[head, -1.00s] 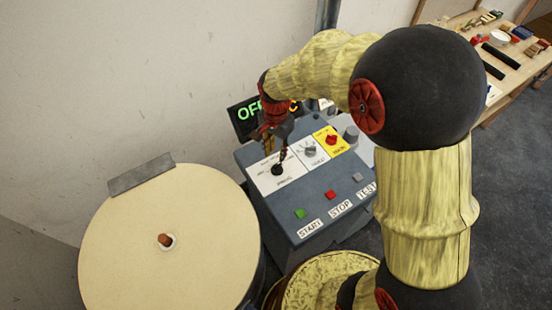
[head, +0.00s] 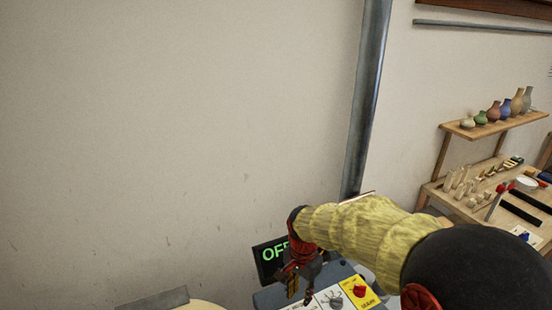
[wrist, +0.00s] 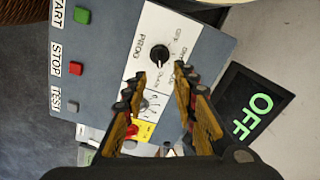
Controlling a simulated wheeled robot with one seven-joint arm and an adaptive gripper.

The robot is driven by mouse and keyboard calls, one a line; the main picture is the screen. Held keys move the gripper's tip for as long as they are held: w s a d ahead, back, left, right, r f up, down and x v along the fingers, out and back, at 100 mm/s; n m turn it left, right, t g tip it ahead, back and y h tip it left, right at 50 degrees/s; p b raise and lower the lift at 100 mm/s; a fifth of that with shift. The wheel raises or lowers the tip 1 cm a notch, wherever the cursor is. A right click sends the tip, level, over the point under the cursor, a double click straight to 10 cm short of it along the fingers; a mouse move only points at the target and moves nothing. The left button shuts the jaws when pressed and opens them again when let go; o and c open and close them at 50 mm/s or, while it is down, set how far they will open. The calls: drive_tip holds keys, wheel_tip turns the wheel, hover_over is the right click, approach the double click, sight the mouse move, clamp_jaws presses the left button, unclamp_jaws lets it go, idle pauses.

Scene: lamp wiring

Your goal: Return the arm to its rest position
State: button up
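My gripper (head: 300,288) hangs pointing down over the grey control box (head: 268,298) at the bottom of the head view. In the wrist view my gripper (wrist: 160,74) is open, its two fingers apart with nothing between them. A black knob (wrist: 159,55) on the white panel lies just beyond the fingertips, and I see no finger touching it. My yellow arm reaches in from the lower right of the head view.
The display (head: 269,256) reads OFF in part in the head view and in full in the wrist view. Green (wrist: 82,15) and red (wrist: 76,69) buttons sit on the box. A grey pole (head: 367,100) stands behind. A cluttered workbench (head: 455,205) is at right.

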drive_tip(key=s+d+r+n+t+b, duration=0.2)
drive_tip(key=s+d+r+n+b, duration=0.2)
drive_tip(key=s, duration=0.6)
drive_tip(key=s+d+r+n+t+b, duration=0.3)
drive_tip(key=s+d+r+n+b, duration=0.1)
drive_tip(key=s, duration=0.6)
drive_tip(key=shift+s+d+r+n+t+b, duration=0.15)
drive_tip(key=shift+d+r+n+t+b, duration=0.25)
drive_tip(key=shift+d+r, duration=0.55)
